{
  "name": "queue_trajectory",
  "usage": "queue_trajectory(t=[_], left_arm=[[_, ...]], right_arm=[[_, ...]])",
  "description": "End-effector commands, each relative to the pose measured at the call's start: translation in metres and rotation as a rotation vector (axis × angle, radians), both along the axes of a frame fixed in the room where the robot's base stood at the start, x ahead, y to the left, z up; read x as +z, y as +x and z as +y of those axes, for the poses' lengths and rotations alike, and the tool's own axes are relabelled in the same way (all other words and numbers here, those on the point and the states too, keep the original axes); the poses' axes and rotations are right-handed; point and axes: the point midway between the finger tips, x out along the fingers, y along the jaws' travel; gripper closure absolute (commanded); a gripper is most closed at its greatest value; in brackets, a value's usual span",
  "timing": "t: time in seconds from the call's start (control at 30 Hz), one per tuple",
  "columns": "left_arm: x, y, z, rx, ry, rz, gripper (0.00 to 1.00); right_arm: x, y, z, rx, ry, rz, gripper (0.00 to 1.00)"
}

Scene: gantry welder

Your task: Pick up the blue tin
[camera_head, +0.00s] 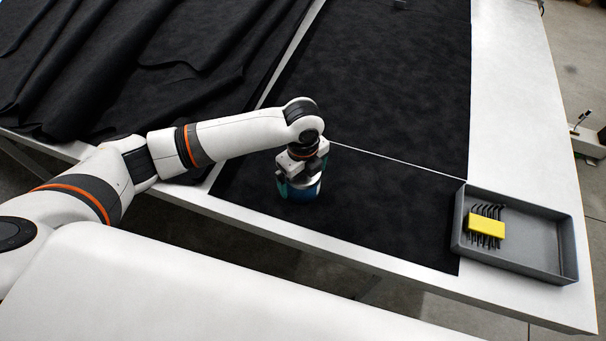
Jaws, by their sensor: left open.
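The blue tin (298,192) stands on the black mat near the front edge of the table. My left gripper (299,178) is right over the tin, pointing down, with its fingers at the tin's upper part. The gripper is open, and its body hides the top of the tin. Whether the fingers touch the tin's sides cannot be told. My right gripper is not in view.
The black mat (385,205) is otherwise clear around the tin. A grey tray (540,235) at the right holds a yellow holder (486,228) with several black hex keys. Black folded fabric (130,60) covers the table's back left.

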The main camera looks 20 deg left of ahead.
Motion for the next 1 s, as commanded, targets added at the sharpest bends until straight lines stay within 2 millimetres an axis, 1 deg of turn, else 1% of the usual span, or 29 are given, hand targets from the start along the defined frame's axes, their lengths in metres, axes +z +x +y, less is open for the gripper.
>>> queue_trajectory(t=[0.03, 0.13, 0.37, 0.47, 0.73, 0.77, 1.0], left_arm=[[-0.005, -0.001, 0.000, 0.000, 0.000, 0.002, 0.00], [-0.013, -0.001, 0.000, 0.000, 0.000, 0.000, 0.00], [-0.015, 0.000, 0.000, 0.000, -0.001, -0.001, 0.00], [-0.015, 0.000, 0.000, 0.000, -0.001, -0.001, 0.15], [-0.015, 0.000, 0.000, 0.000, -0.001, -0.001, 0.59], [-0.014, 0.000, 0.000, 0.000, -0.002, -0.003, 0.61], [-0.012, 0.001, 0.000, 0.000, -0.002, -0.003, 0.61]], right_arm=[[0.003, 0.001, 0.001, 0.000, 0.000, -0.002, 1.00], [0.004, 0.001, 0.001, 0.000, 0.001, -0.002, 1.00], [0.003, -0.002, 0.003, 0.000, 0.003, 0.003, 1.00], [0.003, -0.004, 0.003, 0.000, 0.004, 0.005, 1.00], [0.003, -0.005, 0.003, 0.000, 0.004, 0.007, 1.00], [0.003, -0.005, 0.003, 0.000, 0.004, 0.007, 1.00], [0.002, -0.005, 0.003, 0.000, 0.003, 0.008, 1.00]])
